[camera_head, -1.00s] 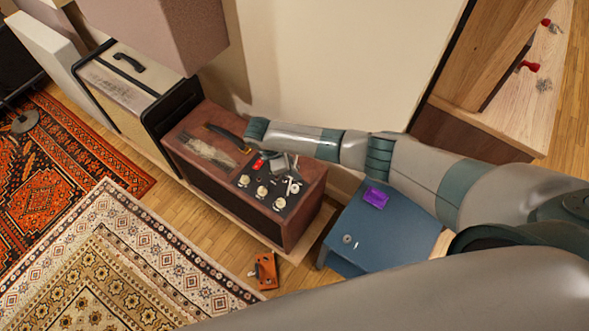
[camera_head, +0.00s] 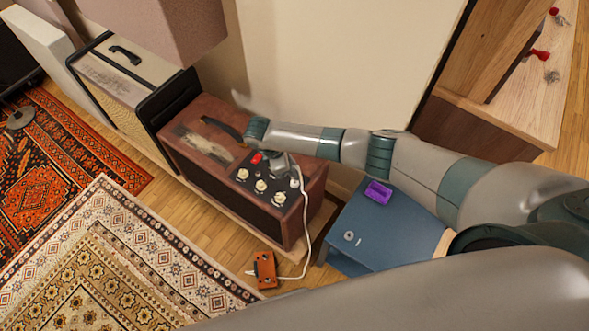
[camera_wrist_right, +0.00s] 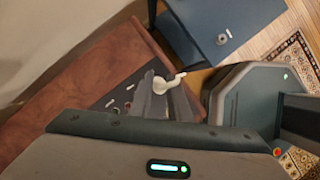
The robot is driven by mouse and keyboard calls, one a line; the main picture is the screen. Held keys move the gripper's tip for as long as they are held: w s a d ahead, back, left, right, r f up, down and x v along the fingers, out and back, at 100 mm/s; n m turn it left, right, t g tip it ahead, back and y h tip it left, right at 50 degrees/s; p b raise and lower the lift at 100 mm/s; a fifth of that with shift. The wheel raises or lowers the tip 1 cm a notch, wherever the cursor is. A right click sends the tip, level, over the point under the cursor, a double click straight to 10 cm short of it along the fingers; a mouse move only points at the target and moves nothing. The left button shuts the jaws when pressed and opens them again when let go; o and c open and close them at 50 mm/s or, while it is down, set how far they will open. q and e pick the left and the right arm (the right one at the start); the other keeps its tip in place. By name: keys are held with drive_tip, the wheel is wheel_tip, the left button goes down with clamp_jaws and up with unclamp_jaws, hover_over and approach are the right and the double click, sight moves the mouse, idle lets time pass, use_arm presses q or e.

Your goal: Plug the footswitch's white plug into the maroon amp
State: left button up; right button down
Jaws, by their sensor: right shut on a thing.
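The maroon amp (camera_head: 190,150) stands on a low board, with cream knobs and a red switch on its dark top panel. My right gripper (camera_head: 290,172) is over the right end of that panel, shut on the white plug (camera_head: 295,183). In the right wrist view the white plug (camera_wrist_right: 167,83) shows at the fingertips (camera_wrist_right: 165,92). I cannot tell whether its tip is inside a socket. A white cable (camera_head: 308,230) runs from there down the amp's right side towards the orange footswitch (camera_head: 265,268) on the floor. My left gripper is out of view.
A blue cabinet (camera_head: 385,235) with a purple tray (camera_head: 378,192) on top stands right of the amp. A cream amp (camera_head: 125,85) stands to its left, and a mauve box (camera_head: 165,25) overhangs behind. Patterned rugs (camera_head: 110,260) cover the floor in front.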

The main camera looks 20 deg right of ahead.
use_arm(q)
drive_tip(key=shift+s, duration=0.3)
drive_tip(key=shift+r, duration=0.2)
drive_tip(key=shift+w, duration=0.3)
use_arm(e)
drive_tip(key=shift+d, duration=0.1)
use_arm(q)
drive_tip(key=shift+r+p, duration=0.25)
drive_tip(key=shift+p, duration=0.25)
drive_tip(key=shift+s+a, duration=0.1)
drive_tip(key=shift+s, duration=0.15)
idle(0.6)
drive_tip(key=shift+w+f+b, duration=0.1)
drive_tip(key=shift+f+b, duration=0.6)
use_arm(e)
drive_tip(key=shift+f, duration=1.2)
